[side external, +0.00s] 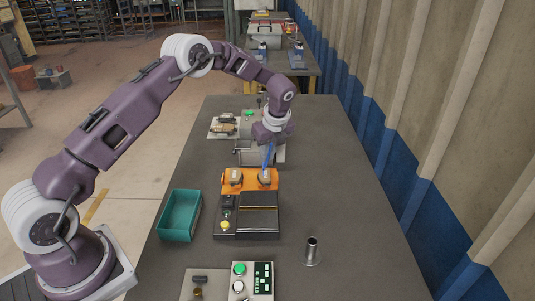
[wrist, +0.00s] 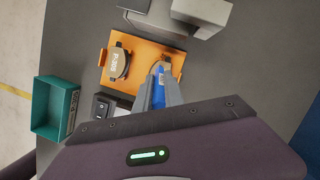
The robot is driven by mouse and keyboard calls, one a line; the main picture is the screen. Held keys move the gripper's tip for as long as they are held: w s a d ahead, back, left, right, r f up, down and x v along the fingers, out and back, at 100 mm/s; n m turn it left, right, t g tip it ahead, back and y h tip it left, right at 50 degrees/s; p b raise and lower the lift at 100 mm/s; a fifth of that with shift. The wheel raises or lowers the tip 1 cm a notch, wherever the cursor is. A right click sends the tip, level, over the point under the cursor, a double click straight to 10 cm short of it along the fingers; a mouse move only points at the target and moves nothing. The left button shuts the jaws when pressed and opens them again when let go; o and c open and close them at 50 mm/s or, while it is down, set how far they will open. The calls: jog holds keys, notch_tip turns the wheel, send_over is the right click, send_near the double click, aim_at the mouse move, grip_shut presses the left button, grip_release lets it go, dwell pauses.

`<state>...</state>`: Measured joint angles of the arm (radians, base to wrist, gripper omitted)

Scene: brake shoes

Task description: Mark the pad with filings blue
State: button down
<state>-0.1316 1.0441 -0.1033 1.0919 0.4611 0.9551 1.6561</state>
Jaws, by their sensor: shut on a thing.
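My gripper (side external: 269,146) is shut on a blue marker (wrist: 158,92), which points down. The marker also shows as a blue streak in the side view (side external: 267,158). Two tan brake pads lie on an orange plate (wrist: 146,54). The marker's lower end is at the right pad (side external: 264,176); I cannot tell whether it touches. In the wrist view this right pad (wrist: 165,66) is partly hidden by the marker and fingers. The left pad (wrist: 119,63) is uncovered and has dark lettering. I cannot make out filings on either pad.
A black device (side external: 257,222) with a yellow button adjoins the orange plate in front. A teal bin (side external: 165,231) stands to its left. A metal tube (side external: 311,250) stands at the right front, near a button box (side external: 252,282). Grey equipment (side external: 250,158) stands behind. The table's right side is clear.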

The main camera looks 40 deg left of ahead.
jog(key=shift+r, duration=3.55)
